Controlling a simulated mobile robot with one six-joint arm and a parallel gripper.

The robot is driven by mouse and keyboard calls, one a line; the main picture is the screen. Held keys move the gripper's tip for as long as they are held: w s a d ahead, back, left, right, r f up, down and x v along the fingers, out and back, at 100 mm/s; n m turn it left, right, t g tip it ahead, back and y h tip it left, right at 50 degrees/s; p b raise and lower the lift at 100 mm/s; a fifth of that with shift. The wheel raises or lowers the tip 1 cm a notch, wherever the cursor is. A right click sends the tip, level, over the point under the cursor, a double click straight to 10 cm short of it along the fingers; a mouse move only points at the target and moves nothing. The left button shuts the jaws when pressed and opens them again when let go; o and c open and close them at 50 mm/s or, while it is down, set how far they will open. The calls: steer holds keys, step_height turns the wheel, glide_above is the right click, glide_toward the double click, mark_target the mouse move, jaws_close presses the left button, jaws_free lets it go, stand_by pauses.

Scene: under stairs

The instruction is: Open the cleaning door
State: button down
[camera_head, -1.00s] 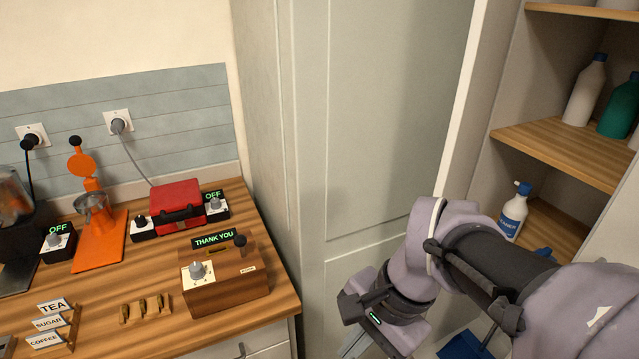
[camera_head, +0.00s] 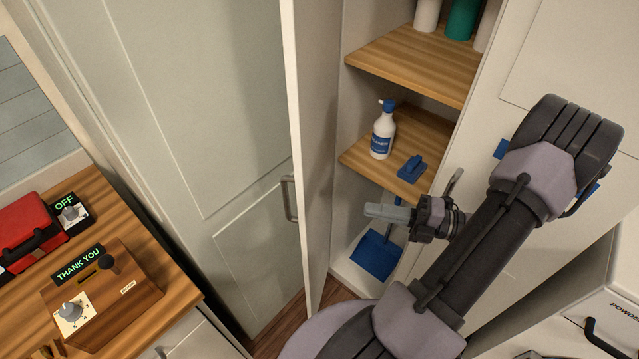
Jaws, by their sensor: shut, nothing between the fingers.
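The cleaning door (camera_head: 312,130) is a tall white panel standing open at the left side of the cabinet, seen nearly edge-on. Its grey bar handle (camera_head: 289,198) is on the left, outer face. The cabinet interior shows wooden shelves (camera_head: 420,62). My gripper (camera_head: 370,212) is shut and empty. It points left in front of the cabinet opening, to the right of the door's inner side and apart from the handle. Whether it touches the door is hard to tell, but a gap shows between them.
A spray bottle (camera_head: 383,135) and blue brush (camera_head: 411,168) stand on the lower shelf, with a blue dustpan (camera_head: 376,254) below. A wooden counter (camera_head: 180,290) with a dial box (camera_head: 100,295) is at left. A white appliance (camera_head: 590,300) is at lower right.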

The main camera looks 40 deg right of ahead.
mark_target(306, 200)
steer(key=b+x, duration=0.1)
steer(key=x, duration=0.5)
steer(key=b+x, duration=0.1)
steer(key=x, duration=0.5)
steer(key=shift+a, duration=0.4)
